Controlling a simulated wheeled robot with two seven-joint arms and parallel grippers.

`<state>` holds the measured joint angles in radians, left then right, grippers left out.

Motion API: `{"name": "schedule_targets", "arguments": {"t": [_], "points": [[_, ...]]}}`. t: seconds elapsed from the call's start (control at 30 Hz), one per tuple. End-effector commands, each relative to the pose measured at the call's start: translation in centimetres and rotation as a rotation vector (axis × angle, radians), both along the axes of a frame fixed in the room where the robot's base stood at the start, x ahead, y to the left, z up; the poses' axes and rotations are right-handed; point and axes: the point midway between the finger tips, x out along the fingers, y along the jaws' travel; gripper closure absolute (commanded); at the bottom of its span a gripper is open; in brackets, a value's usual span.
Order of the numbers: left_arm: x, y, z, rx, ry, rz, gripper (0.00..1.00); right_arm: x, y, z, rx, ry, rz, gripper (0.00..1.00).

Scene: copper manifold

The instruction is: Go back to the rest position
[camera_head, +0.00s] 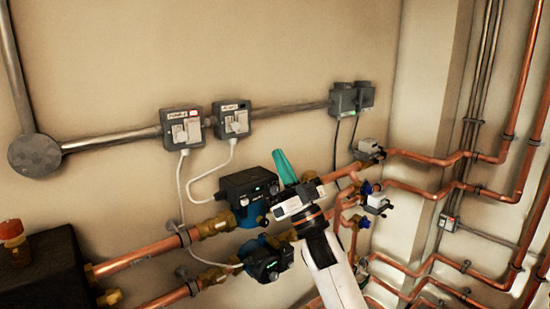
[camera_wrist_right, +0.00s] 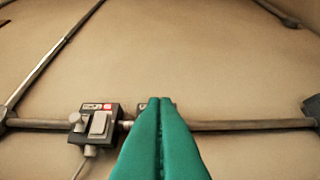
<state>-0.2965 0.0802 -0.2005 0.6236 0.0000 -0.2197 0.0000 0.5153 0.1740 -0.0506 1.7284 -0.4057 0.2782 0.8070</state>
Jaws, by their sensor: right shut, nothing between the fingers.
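My right gripper (camera_head: 281,155) has green fingers and stands in front of the copper manifold in the head view, pointing up and a little left. Its white arm comes up from the bottom edge. In the right wrist view the green fingers (camera_wrist_right: 160,102) are together with nothing between them. They point at the bare wall above the grey conduit and hide most of one switch box. The fingers appear apart from the pipes and boxes. My left gripper does not show in either view.
Two switch boxes (camera_head: 182,128) (camera_head: 231,119) sit on the conduit (camera_head: 290,107). Two pumps (camera_head: 246,193) (camera_head: 268,262) are left of my right wrist. Copper pipes (camera_head: 430,158) run at the right. A black block (camera_head: 45,275) is at lower left. The upper wall is clear.

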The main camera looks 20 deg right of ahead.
Motion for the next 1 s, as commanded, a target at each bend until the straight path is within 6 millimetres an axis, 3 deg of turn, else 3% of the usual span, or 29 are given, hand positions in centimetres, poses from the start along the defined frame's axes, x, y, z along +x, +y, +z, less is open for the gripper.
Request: {"name": "schedule_targets", "arguments": {"t": [0.43,0.57,0.67,0.77,0.87,1.0], "points": [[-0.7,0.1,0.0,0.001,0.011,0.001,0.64,0.0,0.0,0.0,0.000,0.000,0.000,1.00],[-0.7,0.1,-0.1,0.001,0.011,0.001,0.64,0.1,-0.3,-1.8,0.011,0.059,-0.029,1.00],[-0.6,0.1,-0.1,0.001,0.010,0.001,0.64,0.1,-0.8,-6.2,0.027,0.217,-0.103,1.00],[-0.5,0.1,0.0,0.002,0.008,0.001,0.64,-0.9,-1.5,-13.1,0.026,0.459,-0.203,1.00],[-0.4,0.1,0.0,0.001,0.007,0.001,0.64,-3.3,-1.9,-20.3,-0.006,0.726,-0.283,1.00],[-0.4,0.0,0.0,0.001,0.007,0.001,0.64,-8.9,-1.7,-29.4,-0.095,1.091,-0.341,1.00]]}}
